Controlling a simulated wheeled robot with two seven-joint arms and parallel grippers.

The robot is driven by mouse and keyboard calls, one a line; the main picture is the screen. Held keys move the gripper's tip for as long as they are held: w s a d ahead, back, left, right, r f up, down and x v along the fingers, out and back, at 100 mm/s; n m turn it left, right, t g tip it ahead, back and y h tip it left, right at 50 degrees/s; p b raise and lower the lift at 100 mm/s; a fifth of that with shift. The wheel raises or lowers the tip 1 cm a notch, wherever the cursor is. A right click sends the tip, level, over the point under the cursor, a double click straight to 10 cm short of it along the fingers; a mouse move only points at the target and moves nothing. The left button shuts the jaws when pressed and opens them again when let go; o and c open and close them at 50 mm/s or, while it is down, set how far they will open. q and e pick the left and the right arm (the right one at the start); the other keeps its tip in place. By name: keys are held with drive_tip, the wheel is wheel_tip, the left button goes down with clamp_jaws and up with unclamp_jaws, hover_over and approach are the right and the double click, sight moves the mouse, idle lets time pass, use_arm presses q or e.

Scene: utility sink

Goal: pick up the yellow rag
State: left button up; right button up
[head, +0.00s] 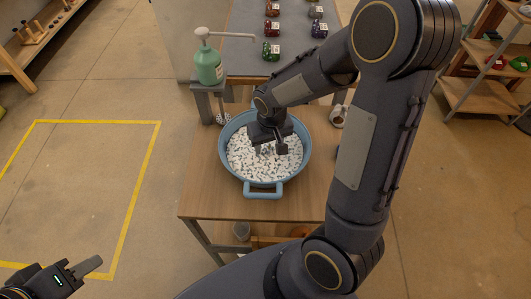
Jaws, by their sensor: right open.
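I see no yellow rag in the head view. A blue round basin (262,190) with a handle at its front stands on a wooden table and is filled with white bits that cover whatever lies beneath. My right gripper (272,150) points down over the middle of the basin, at or just above the white bits. It is open, and I see nothing held in it; its fingertips are small and partly hidden. My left gripper (88,268) is at the bottom left corner, away from the table, and its finger opening is not clear.
A green pump bottle (208,66) stands behind the basin to the left, with a brush (222,112) below it. A metal cup (339,116) is right of the basin.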

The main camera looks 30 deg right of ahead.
drive_tip(key=shift+c, duration=0.5)
clamp_jaws()
drive_tip(key=shift+r, duration=0.7)
drive_tip(key=s+a+r+p, duration=0.1)
drive_tip(key=s+a+r, duration=0.2)
drive_tip(key=s+r, duration=0.3)
drive_tip(key=s+a+r+p, duration=0.1)
drive_tip(key=s+a+r, duration=0.3)
drive_tip(key=s+r, duration=0.2)
drive_tip(key=shift+a+r+p, duration=0.25)
drive_tip(key=shift+r+p, duration=0.15)
drive_tip(key=shift+r, duration=0.9)
drive_tip(key=shift+w, duration=0.1)
